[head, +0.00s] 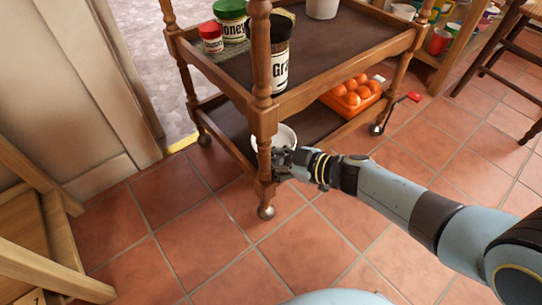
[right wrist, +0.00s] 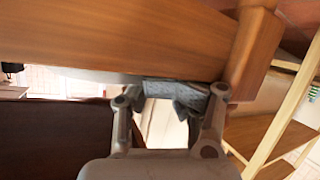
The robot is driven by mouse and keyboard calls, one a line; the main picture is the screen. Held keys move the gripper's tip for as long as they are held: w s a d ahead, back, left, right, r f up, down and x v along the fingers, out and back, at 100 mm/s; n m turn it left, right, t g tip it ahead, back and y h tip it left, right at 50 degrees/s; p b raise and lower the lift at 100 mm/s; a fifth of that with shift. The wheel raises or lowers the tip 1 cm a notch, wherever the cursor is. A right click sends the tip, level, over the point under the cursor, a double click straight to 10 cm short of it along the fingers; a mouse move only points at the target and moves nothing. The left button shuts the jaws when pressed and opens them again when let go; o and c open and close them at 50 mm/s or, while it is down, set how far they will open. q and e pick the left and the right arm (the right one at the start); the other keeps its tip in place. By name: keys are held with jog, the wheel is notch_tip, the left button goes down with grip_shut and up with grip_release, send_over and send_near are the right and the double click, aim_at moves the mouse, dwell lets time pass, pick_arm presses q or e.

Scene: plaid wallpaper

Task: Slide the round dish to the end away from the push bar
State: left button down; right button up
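A white round dish (head: 287,133) stands on the lower shelf (head: 234,119) of a wooden cart, partly hidden behind the near corner post (head: 265,110). My right gripper (head: 281,161) is low beside this post, at the near side of the dish. Whether it touches the dish is unclear. In the right wrist view my right gripper (right wrist: 176,100) is just under a wooden board (right wrist: 110,38) of the cart. Its fingertips are partly hidden, so its opening cannot be made out. I cannot identify the push bar. My left gripper is not in view.
An orange basket (head: 347,108) of oranges stands at the lower shelf's right end. The tiled floor (head: 200,235) in front is clear.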

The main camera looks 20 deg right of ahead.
jog(key=o, duration=0.5)
jog(key=shift+s+a+f, duration=0.25)
jog(key=shift+s+a, duration=0.1)
jog(key=shift+s, duration=0.05)
jog(key=shift+o, duration=0.2)
jog(key=shift+s+d, duration=0.35)
jog(key=shift+s, duration=0.05)
jog(key=r+v, duration=0.1)
jog(key=v, duration=1)
jog(key=shift+w, duration=0.3)
